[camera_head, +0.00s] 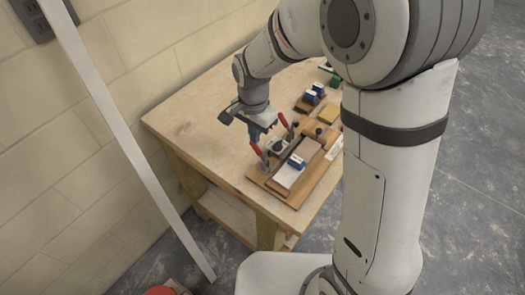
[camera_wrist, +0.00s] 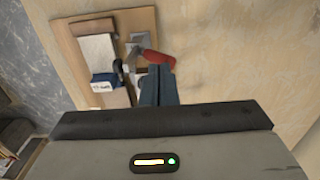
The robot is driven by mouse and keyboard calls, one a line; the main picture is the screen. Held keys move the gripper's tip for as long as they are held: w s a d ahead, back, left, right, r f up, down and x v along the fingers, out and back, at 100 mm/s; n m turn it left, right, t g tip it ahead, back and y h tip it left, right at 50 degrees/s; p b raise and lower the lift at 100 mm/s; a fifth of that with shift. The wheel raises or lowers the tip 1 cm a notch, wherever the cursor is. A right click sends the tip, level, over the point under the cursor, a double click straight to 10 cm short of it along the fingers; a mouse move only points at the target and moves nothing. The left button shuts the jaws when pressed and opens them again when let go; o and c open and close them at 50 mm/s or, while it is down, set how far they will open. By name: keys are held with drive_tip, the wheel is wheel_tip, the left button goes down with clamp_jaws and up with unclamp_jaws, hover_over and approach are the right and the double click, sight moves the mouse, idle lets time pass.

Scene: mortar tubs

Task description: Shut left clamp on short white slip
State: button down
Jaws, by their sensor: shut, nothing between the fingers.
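The short white slip (camera_head: 287,176) lies on a wooden board (camera_head: 318,180) on the bench, with a blue block (camera_head: 297,162) on it. Two clamps with red handles stand along the board's far-left side; the left handle (camera_head: 257,151) and the other handle (camera_head: 284,121) both stick up. My gripper (camera_head: 254,138) is shut and empty, pointing down beside the left handle. In the wrist view my shut fingers (camera_wrist: 161,70) are close to a red handle (camera_wrist: 158,59); contact cannot be told. The blue block (camera_wrist: 104,80) shows left of them, and my gripper body hides the lower part.
The wooden bench (camera_head: 190,115) is bare on its left. A pale upright strip (camera_head: 125,135) stands before the block wall. My own arm hides the bench's right side.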

drive_tip(key=shift+f, duration=0.15)
idle(0.4)
drive_tip(key=shift+w+a+f+b, duration=0.25)
drive_tip(key=shift+a+f+b, duration=0.15)
drive_tip(key=shift+f+b, duration=0.25)
drive_tip(key=shift+f, duration=0.2)
drive_tip(key=shift+w+a+f+b, duration=0.25)
drive_tip(key=shift+a+f+b, duration=0.1)
drive_tip(key=shift+f+b, duration=0.3)
drive_tip(key=shift+r+p, duration=2.65)
drive_tip(key=shift+r, duration=1)
drive_tip(key=shift+d, duration=0.1)
